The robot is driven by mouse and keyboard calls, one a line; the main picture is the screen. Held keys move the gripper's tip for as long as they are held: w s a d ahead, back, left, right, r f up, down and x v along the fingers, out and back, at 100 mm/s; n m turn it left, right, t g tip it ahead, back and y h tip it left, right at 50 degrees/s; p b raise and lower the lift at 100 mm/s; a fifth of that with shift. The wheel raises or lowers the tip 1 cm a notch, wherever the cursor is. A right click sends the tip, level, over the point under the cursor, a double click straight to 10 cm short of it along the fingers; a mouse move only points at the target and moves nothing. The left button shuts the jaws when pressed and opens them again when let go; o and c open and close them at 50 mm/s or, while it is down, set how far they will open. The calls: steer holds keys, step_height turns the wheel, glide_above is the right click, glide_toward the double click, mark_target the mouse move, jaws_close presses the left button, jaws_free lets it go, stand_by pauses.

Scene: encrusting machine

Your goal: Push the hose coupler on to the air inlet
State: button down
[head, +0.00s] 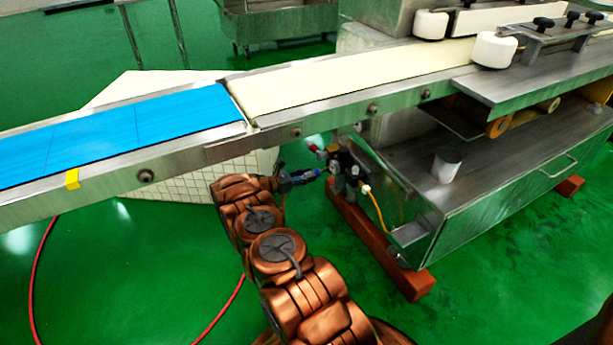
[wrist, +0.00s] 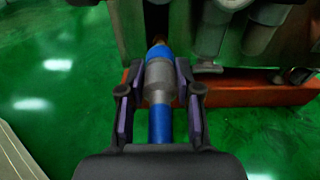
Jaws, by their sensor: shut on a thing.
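My gripper (head: 291,180) is shut on the hose coupler, one finger on each side of its body. In the wrist view the hose coupler (wrist: 159,82) is grey with a blue front collar and a blue rear part, lying straight between the fingers of my gripper (wrist: 158,88). In the head view the blue coupler (head: 312,173) points right at the dark valve assembly (head: 350,172) on the machine's side. The air inlet is at that assembly, largely hidden by the coupler. A small brassy bit shows at the coupler's front, but I cannot tell whether they touch.
The conveyor with a blue belt (head: 120,130) and a cream belt (head: 340,78) runs just above my gripper. The steel machine base (head: 490,200) stands to the right on red-brown beams (head: 385,250). A red hose (head: 36,270) lies on the open green floor.

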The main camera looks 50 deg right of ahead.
steer(key=shift+p+x, duration=0.35)
steer(key=shift+x, duration=0.75)
stand_by(0.9)
steer(key=shift+r, duration=0.15)
steer(key=c, duration=0.7)
jaws_free()
steer(key=v, duration=1.2)
